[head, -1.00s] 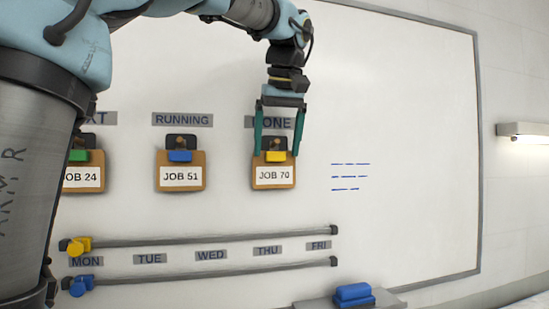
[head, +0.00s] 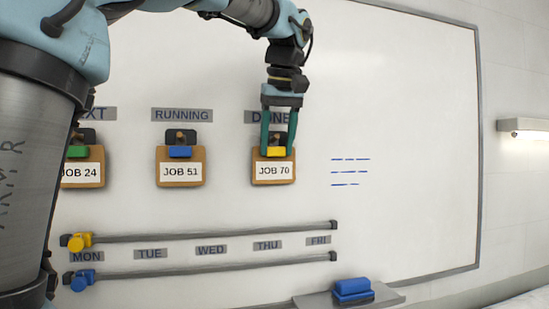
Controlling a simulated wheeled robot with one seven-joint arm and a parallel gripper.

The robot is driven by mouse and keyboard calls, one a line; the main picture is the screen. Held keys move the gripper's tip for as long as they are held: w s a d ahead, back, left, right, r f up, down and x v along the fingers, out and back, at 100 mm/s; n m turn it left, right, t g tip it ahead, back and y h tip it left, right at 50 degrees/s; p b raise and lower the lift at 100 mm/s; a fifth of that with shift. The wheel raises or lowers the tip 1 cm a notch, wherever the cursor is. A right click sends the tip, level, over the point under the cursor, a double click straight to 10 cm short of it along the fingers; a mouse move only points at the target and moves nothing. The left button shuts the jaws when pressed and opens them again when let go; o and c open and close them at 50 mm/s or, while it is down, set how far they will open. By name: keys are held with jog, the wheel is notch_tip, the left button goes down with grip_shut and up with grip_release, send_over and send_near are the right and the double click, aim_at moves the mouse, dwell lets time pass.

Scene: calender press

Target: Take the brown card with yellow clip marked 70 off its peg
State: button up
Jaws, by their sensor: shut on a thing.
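The brown card marked JOB 70 (head: 273,172) hangs upright on the whiteboard under the DONE label, with a yellow clip (head: 277,152) at its top. My gripper (head: 277,150) points down from above, with its two green fingers at either side of the yellow clip, and is shut on it.
The JOB 51 card (head: 180,172) with a blue clip hangs to the left under RUNNING, and the JOB 24 card (head: 82,174) is partly hidden by my arm. Two rails (head: 210,236) with sliders run below. A blue eraser (head: 352,288) sits on a ledge.

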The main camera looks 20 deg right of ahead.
jog(key=shift+c, duration=1)
jog(key=shift+r+b, duration=0.1)
jog(key=shift+b, duration=0.4)
jog(key=shift+s+b, duration=0.3)
jog(key=shift+s, duration=0.1)
jog(key=s+a+b, duration=0.2)
jog(key=s+b, duration=0.3)
jog(key=s, duration=1.2)
jog(key=shift+r+b, duration=0.2)
jog(key=shift+b, duration=0.2)
jog(key=shift+a+r+p, duration=0.1)
jog(key=shift+r+p, duration=0.25)
jog(key=shift+p, duration=0.1)
jog(key=shift+s, duration=0.15)
